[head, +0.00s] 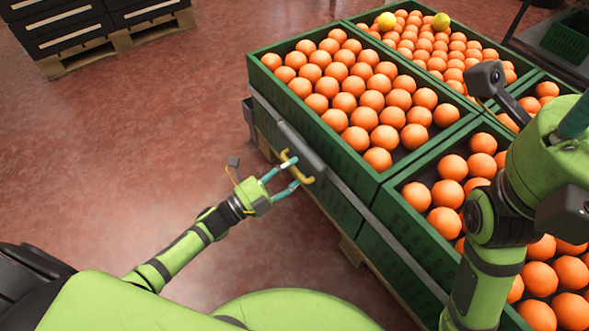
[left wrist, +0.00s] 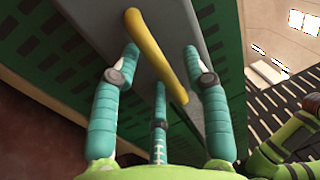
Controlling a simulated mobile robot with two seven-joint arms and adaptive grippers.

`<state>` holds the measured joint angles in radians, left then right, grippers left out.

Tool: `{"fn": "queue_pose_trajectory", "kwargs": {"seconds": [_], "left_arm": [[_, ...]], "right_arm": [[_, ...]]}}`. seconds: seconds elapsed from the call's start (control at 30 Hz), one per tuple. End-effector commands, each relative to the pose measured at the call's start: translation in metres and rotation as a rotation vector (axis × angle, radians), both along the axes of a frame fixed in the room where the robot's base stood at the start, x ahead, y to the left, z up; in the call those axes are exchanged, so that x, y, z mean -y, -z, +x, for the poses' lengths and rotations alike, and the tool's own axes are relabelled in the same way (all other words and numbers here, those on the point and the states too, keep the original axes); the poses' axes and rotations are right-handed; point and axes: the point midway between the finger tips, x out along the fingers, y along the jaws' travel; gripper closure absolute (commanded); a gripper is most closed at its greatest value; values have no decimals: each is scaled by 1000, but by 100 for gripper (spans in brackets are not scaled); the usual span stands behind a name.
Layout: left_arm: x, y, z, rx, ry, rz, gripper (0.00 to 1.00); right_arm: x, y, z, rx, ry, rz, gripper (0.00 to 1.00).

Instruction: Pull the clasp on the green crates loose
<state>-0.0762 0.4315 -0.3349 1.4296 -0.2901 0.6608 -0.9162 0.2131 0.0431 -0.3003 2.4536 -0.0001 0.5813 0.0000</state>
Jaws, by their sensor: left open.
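The green crates (head: 383,180) stand stacked on a pallet, filled with oranges. A grey clasp bar (head: 303,150) with a yellow handle (head: 298,173) sits on the crates' left side. My left gripper (head: 286,176) is at the yellow handle with its fingers open. In the left wrist view the yellow handle (left wrist: 155,52) runs diagonally between the teal fingers (left wrist: 160,75), which are spread around it; I cannot tell whether any finger touches it. My right arm reaches over the crates at the right, and its gripper fingers cannot be made out.
Two yellow fruits (head: 387,21) (head: 441,21) lie among the oranges in the far crate. Dark crates on a pallet (head: 95,45) stand at the upper left. Another green crate (head: 568,38) is at the upper right. The red floor left of the stack is clear.

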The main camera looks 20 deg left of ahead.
Motion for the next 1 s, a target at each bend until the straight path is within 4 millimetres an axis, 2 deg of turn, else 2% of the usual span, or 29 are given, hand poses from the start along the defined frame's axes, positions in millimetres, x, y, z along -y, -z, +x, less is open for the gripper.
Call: {"fn": "queue_pose_trajectory", "kwargs": {"seconds": [0.13,0.37,0.4,0.47,0.5,0.53,1.0], "left_arm": [[6,-2,8,1,0,-1,54],[7,-2,8,-2,-1,0,54],[7,-2,8,-2,-1,0,58],[7,-2,8,-2,-1,0,82],[6,-2,8,-2,-1,0,98],[6,-2,8,-2,-1,0,100],[8,-2,3,0,38,4,100]], "right_arm": [[0,-1,-2,13,0,0,60],[0,-2,-2,12,0,-1,60],[0,-2,-2,12,1,-1,60],[0,-2,-2,12,0,-1,60],[0,-2,-2,12,0,-1,60],[0,-2,-2,12,0,-1,60],[0,-2,-2,12,0,-1,60]]}}
